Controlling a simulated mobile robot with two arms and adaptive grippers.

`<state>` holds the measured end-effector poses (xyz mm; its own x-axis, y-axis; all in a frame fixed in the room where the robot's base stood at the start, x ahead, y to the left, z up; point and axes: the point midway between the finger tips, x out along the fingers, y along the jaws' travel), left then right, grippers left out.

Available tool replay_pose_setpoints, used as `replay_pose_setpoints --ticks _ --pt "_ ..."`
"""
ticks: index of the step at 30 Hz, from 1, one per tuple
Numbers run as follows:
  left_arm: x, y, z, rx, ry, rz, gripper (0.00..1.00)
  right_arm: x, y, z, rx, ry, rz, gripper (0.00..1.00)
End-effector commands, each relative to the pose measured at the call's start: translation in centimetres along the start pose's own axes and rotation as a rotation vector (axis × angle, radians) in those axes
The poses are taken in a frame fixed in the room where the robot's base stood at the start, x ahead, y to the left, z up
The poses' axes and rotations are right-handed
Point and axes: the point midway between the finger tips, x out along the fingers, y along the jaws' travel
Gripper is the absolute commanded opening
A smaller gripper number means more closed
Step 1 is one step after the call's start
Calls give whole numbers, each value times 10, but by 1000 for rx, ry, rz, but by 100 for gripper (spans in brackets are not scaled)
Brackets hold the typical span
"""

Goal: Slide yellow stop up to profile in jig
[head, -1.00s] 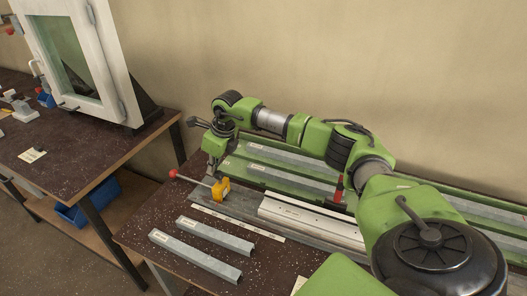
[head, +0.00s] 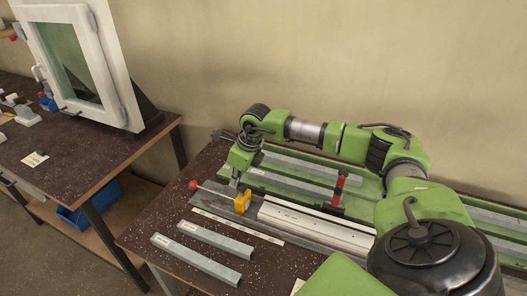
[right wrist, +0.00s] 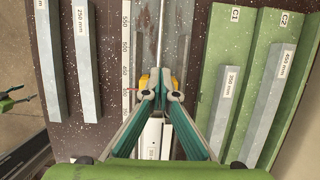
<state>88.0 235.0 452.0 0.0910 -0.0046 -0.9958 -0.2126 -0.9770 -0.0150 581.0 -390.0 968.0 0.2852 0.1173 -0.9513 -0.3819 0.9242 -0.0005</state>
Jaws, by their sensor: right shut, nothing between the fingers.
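The yellow stop (head: 242,202) sits on the jig (head: 345,240) on a rod with a red knob (head: 193,184) at its left end. The white profile (head: 300,218) lies in the jig just right of the stop. In the right wrist view the stop (right wrist: 151,78) shows partly behind my right gripper (right wrist: 161,96), which is shut and empty. The fingertips are at the stop; I cannot tell whether they touch it. They hide the place between stop and profile (right wrist: 152,138). What looks like my left gripper (right wrist: 14,97) shows small at the left edge.
Two grey bars (head: 215,238) lie on the dark table in front of a scale strip (head: 238,227). Green channels (head: 262,178) with grey bars run behind the jig. A red upright handle (head: 338,190) stands behind the profile. A second table (head: 90,165) stands left across a gap.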

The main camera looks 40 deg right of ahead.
Motion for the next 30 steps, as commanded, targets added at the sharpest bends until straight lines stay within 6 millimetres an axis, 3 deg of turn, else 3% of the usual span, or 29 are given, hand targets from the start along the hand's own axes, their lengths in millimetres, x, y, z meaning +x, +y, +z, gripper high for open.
replay_pose_setpoints --ticks 21,30 --pt "2 0 -1 0 2 0 55 -16 0 -54 1 4 0 0" --pt "1 0 -1 0 2 0 55 -16 0 -50 0 -3 1 0"
